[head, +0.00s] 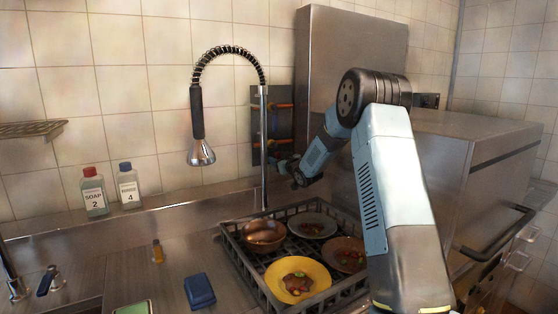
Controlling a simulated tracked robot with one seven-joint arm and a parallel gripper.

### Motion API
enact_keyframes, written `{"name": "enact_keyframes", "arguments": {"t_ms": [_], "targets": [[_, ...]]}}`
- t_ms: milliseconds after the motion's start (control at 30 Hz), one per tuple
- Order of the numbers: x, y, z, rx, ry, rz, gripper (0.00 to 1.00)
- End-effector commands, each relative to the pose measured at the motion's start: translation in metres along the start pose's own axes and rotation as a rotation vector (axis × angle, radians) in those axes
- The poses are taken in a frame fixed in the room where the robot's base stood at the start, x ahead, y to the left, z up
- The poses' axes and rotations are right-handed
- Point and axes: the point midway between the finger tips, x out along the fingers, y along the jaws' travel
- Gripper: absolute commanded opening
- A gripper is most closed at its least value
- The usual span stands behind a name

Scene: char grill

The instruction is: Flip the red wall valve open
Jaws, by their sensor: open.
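A dark wall panel (257,98) behind the tall tap carries small coloured valve parts. A reddish-orange bar (284,105) shows near its top, and a red-orange piece (281,142) shows lower down, just above my gripper. Which of them is the red valve's handle, and how it is turned, is too small to tell. My gripper (281,166) is open and seems empty, in front of the panel's lower part and to the right of the tap's pipe. Whether it touches a valve is unclear. The gripper and pipe hide part of the panel.
The spring tap (263,150) stands close by on the left. A black dish rack (258,283) with plates and a bowl lies below. A steel cabinet (440,150) bounds the right. Soap (94,195) and rinse (129,190) bottles stand on the left ledge.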

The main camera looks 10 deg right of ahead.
Motion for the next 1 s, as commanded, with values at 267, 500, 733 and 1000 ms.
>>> {"name": "enact_keyframes", "arguments": {"t_ms": [267,500,733,1000], "targets": [[0.0000,-0.0004,-0.0001,0.000,0.000,0.000,0.40],[0.0000,-0.0007,-0.0002,0.000,0.000,-0.001,0.17],[0.0000,-0.0009,-0.0002,0.000,0.000,-0.001,0.00],[-0.0011,0.0022,0.0008,0.000,0.000,0.000,0.00]]}}
